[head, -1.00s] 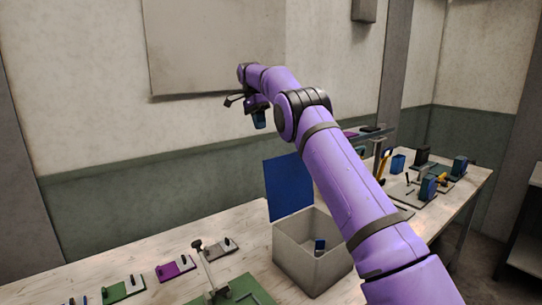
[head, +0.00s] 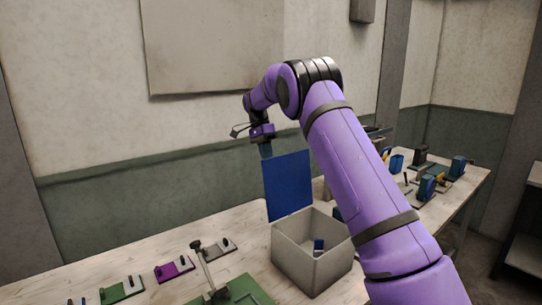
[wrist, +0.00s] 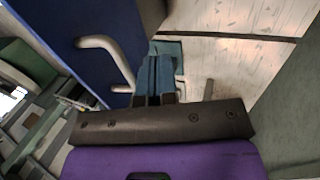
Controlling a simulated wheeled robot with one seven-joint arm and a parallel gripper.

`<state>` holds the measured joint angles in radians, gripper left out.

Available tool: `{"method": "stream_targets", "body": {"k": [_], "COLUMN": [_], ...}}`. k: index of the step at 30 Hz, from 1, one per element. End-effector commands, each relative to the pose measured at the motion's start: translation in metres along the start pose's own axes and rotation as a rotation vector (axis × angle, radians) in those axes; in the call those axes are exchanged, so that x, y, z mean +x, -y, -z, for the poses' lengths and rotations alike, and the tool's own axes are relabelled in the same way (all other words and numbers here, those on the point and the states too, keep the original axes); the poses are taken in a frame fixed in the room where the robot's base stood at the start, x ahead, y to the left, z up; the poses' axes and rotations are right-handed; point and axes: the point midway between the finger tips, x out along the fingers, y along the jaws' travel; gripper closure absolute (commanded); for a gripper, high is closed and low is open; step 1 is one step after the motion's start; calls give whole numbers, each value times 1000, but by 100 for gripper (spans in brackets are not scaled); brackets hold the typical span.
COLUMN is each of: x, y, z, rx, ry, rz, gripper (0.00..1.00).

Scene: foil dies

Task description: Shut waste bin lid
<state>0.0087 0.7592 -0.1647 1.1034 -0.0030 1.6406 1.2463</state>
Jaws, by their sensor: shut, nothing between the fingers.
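The waste bin (head: 330,268) is an open grey box on the workbench, with a small blue piece (head: 318,245) inside it. Its blue lid (head: 288,188) stands upright at the bin's back left edge, so the bin is open. My gripper (head: 266,152) is shut and empty at the lid's top edge, and its fingertips are partly hidden behind the lid. In the wrist view the lid (wrist: 50,30) is a dark blue panel with a pale curved handle (wrist: 100,45), left of my shut blue fingers (wrist: 158,75). I cannot tell whether they touch it.
The wooden bench (head: 140,255) carries a green plate with a post (head: 225,290) and a purple block (head: 174,268) left of the bin. Several tools and blocks (head: 435,175) stand at the right. A wall runs behind the bench.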

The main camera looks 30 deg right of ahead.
Motion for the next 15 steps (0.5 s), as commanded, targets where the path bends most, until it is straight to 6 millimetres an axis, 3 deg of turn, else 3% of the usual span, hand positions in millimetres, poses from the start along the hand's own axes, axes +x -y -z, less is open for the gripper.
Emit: {"method": "stream_targets", "body": {"k": [6, 15], "x": [7, 10], "y": [-20, -26], "z": [0, 0], "rx": [0, 0], "ry": [1, 0], "rz": [2, 1], "gripper": [100, 100]}}
